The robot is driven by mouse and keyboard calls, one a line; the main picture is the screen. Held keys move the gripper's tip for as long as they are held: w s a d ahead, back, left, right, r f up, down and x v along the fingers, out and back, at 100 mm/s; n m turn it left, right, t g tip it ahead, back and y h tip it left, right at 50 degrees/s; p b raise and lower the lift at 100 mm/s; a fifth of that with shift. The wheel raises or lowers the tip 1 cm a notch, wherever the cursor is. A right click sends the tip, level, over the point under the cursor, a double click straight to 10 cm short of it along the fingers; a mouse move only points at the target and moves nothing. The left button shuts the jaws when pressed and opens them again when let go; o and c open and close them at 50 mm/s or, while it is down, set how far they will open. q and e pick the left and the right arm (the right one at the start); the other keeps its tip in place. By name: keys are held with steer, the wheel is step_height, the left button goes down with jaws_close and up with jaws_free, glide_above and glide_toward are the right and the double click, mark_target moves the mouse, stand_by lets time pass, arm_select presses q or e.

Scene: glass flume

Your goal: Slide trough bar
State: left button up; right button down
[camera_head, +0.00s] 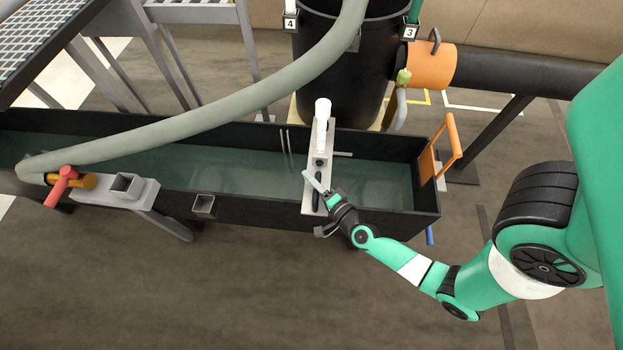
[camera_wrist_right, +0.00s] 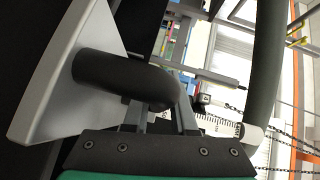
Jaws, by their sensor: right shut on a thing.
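The trough bar (camera_head: 311,192) is a light grey plate lying across the long black trough (camera_head: 255,205), near the trough's right end. A black handle (camera_wrist_right: 115,75) stands out from the grey plate in the right wrist view. My right gripper (camera_head: 325,190) is at the near half of the bar. In the right wrist view its jaws (camera_wrist_right: 160,115) are shut on the black handle, whose end lies between the fingers. The head view hides most of this grip behind the gripper. My left gripper is not in view.
A white cylinder (camera_head: 323,111) stands at the bar's far end. A grey hose (camera_head: 200,118) arches over the trough's left part. An orange gate (camera_head: 440,150) stands at the trough's right end. A black barrel (camera_head: 340,70) stands behind the bar.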

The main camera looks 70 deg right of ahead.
steer(key=shift+s+d, duration=0.1)
steer(key=shift+s, duration=0.3)
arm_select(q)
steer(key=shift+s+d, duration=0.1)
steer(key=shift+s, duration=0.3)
arm_select(e)
steer(key=shift+w, duration=0.1)
steer(key=c, duration=0.7)
jaws_free()
steer(key=shift+c, duration=0.2)
arm_select(q)
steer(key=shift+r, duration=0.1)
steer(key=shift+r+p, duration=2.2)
steer(key=shift+p, duration=0.1)
arm_select(e)
steer(key=v, duration=1.1)
steer(key=shift+s+a, duration=0.2)
steer(key=shift+s, duration=0.1)
